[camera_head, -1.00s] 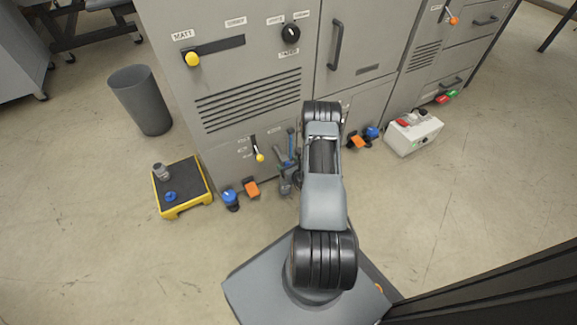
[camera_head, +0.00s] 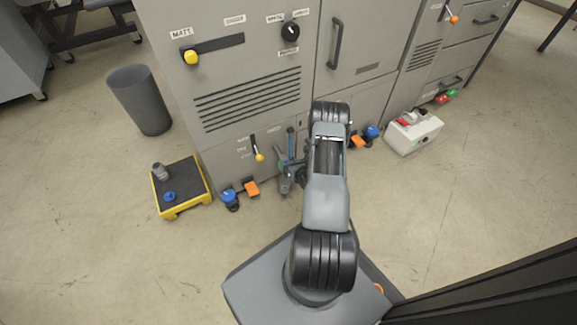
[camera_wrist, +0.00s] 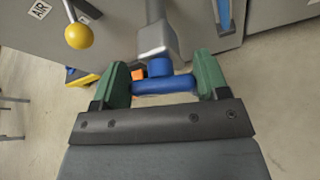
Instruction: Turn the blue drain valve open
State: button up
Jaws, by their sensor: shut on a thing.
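The blue drain valve handle (camera_wrist: 165,85) lies crosswise in the wrist view, at the end of a grey pipe (camera_wrist: 155,36). My gripper (camera_wrist: 163,80) has a green finger at each end of the handle and is shut on it. In the head view, the grey pipe (camera_head: 285,183) stands low at the cabinet front, left of my arm. A green finger of my gripper (camera_head: 281,156) shows there, but my arm hides most of the gripper. The handle's exact angle is hard to tell in the head view.
A yellow-knobbed lever (camera_head: 258,156) is left of my gripper on the grey cabinet (camera_head: 255,60). Blue (camera_head: 230,198) and orange (camera_head: 252,187) pedals sit on the floor below. A yellow-edged platform (camera_head: 184,209) stands further left. A white box (camera_head: 414,135) is at right.

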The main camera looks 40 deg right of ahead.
jog(key=m+y, duration=0.1)
jog(key=m+b, duration=0.1)
jog(key=shift+d+f+m+t+y, duration=0.15)
jog(key=shift+m+t+y, duration=0.15)
jog(key=shift+y, duration=0.1)
jog(key=m+t+y+b, duration=0.1)
jog(key=m, duration=0.1)
jog(key=shift+d+f+m, duration=0.1)
jog(key=shift+f+m, duration=0.05)
jog(key=shift+m, duration=0.15)
jog(key=m+t+y+b, duration=0.1)
jog(key=m+b, duration=0.1)
jog(key=m, duration=0.1)
jog(key=shift+f, duration=0.15)
jog(key=shift+m+t+y+b, duration=0.4)
jog(key=shift+m+t, duration=0.1)
jog(key=shift+m, duration=0.7)
jog(key=o, duration=0.9)
jog(key=shift+o, duration=0.2)
jog(key=shift+s, duration=0.1)
